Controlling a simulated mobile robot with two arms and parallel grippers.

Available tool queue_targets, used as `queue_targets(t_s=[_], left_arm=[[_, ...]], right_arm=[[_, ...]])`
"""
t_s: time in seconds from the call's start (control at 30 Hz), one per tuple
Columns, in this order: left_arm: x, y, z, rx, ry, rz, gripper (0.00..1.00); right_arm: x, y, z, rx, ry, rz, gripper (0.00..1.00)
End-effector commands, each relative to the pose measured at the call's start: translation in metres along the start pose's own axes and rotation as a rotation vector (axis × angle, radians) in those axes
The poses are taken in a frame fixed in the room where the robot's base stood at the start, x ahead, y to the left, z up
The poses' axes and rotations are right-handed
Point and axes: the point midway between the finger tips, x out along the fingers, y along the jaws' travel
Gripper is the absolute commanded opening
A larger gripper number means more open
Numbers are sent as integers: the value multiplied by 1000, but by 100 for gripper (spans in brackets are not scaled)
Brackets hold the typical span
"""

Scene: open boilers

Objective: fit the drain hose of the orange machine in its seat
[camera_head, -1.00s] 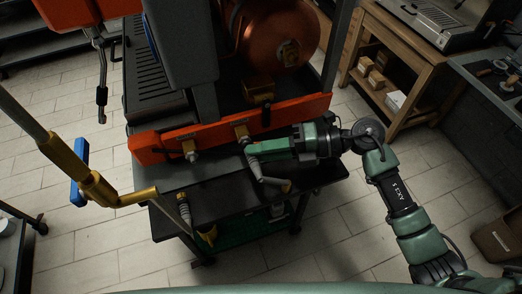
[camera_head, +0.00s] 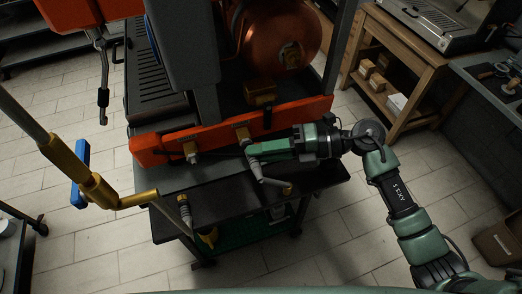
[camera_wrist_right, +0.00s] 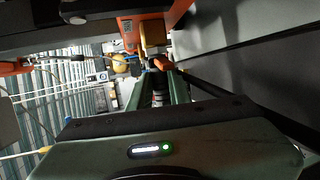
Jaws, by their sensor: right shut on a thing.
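The orange machine has a long orange front panel (camera_head: 215,130) with brass fittings (camera_head: 191,150) below it. The drain hose (camera_head: 268,180) is a grey, bent piece with a brass end, just below the panel's middle fitting (camera_head: 243,135). My right gripper (camera_head: 254,153) reaches in from the right and is shut on the hose's upper part. In the right wrist view the fingers (camera_wrist_right: 158,78) run forward to a small orange part; the hose itself is hard to make out there. The fingers hide part of the hose, and I cannot tell its seat. My left gripper is not in view.
A black cart (camera_head: 320,178) stands under the machine, with a second grey fitting (camera_head: 184,211) at its left. A pipe with a brass elbow (camera_head: 98,190) and blue handle crosses the left side. A wooden shelf (camera_head: 405,70) stands at right. Tiled floor is clear in front.

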Motion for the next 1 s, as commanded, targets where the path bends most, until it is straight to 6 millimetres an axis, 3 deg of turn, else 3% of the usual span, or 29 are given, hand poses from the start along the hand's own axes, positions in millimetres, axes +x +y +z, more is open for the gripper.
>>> queue_targets(t_s=[0.17, 0.2, 0.3, 1.0], left_arm=[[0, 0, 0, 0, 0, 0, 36], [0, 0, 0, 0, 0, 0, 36], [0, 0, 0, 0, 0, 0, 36], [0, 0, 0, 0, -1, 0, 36]], right_arm=[[0, -1, -1, 1, 3, -1, 0], [0, -1, -1, 2, 3, -1, 21], [0, -1, -1, 1, 3, -1, 44], [-2, -1, 0, 1, 1, -2, 44]])
